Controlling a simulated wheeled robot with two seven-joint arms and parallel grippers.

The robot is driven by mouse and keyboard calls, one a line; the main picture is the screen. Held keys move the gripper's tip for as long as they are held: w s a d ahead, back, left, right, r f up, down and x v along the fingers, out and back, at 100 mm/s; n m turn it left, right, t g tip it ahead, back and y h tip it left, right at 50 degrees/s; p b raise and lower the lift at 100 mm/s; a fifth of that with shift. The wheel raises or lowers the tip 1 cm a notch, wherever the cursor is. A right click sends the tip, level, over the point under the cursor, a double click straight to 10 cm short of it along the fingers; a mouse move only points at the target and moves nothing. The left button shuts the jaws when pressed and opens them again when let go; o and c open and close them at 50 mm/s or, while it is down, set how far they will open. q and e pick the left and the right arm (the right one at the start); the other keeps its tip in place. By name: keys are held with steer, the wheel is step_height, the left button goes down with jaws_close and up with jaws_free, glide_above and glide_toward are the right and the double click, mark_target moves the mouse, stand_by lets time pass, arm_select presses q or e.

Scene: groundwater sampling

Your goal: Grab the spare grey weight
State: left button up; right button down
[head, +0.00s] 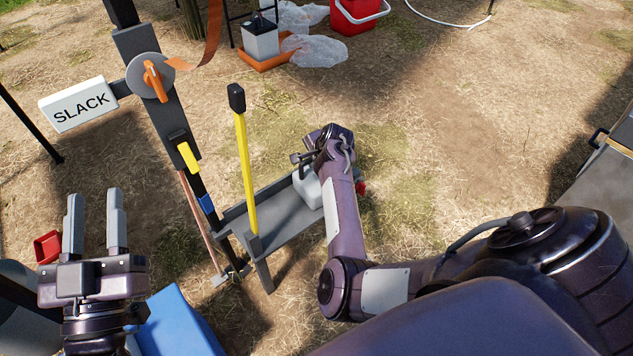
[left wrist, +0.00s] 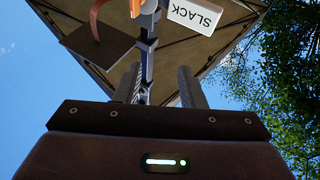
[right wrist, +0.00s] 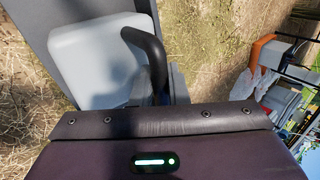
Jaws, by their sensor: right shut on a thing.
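The light grey weight (head: 305,190) is a blocky piece at the far end of the grey tray (head: 283,222) in the head view, partly hidden by my right arm. In the right wrist view the weight (right wrist: 95,60) fills the upper left, with a black loop handle (right wrist: 152,48). My right gripper (right wrist: 168,85) is shut on that handle; its fingers are mostly hidden. Whether the weight touches the tray I cannot tell. My left gripper (head: 96,215) is open and empty, fingers upward, at the left; its fingers also show in the left wrist view (left wrist: 158,88).
A post with a SLACK sign (head: 78,104) and an orange-handled disc (head: 150,78) stands left of the tray. A yellow lever with a black knob (head: 237,98) rises beside the tray. A blue box (head: 180,322) is at lower left. A red bucket (head: 355,14) stands far back. Open ground lies right.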

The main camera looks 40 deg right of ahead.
steer(key=shift+w+r, duration=0.15)
steer(key=shift+r, duration=0.05)
stand_by(0.4)
